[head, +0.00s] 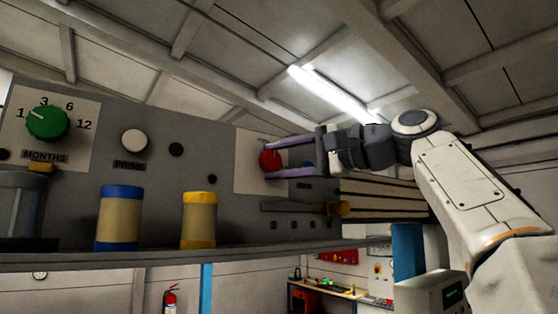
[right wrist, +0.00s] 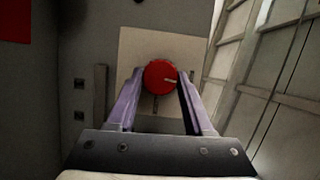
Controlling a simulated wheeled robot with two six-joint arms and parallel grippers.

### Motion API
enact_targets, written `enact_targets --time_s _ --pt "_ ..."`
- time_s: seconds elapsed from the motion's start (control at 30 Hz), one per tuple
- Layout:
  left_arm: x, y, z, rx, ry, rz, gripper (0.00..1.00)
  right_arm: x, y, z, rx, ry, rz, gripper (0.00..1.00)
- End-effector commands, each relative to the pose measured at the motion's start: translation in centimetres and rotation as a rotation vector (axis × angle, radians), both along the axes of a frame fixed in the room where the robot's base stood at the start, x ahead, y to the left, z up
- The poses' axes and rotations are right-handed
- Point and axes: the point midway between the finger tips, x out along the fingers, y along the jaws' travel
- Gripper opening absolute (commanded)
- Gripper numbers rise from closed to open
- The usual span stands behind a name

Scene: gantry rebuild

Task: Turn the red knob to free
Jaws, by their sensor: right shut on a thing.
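The red knob (head: 270,160) sits on a pale square plate (head: 247,178) on the grey panel. My right gripper (head: 283,158) reaches it from the right, with one purple finger above and one below. The gripper is shut on the knob. The markings on the plate are hidden or too small to read. My left gripper is not in view.
A green knob (head: 47,122) with a numbered dial and a white button (head: 134,141) are on the panel to the left. A blue-capped canister (head: 119,218) and a yellow-capped one (head: 199,219) stand on the shelf (head: 160,259). A brass-coloured knob (head: 341,208) sticks out below my right gripper.

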Motion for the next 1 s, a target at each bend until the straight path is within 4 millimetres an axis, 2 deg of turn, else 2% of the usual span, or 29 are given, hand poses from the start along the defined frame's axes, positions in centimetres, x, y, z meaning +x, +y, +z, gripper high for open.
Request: enact_targets --time_s 0.07,0.1,0.17,0.2,0.57,0.67,1.0 --pt "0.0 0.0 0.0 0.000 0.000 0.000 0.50 0.0 0.1 -0.2 -0.004 0.005 0.004 0.00" --pt "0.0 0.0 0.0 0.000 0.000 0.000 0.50 0.0 0.1 -0.2 -0.005 0.005 0.004 0.56" --pt "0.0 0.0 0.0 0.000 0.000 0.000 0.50 0.0 0.1 -0.2 -0.004 0.005 0.004 0.79" --pt "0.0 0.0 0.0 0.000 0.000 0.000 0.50 0.0 0.1 -0.2 -0.004 0.005 0.004 0.82" --pt "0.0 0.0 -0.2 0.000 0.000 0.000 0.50 -0.2 -0.4 -0.1 -0.001 0.002 0.001 0.82" --pt "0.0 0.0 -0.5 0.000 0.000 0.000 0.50 -0.8 -1.5 -0.2 -0.001 0.000 -0.003 0.82" --pt "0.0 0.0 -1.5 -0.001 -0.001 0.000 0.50 -4.2 -7.1 -0.1 -0.002 0.001 -0.003 0.82"
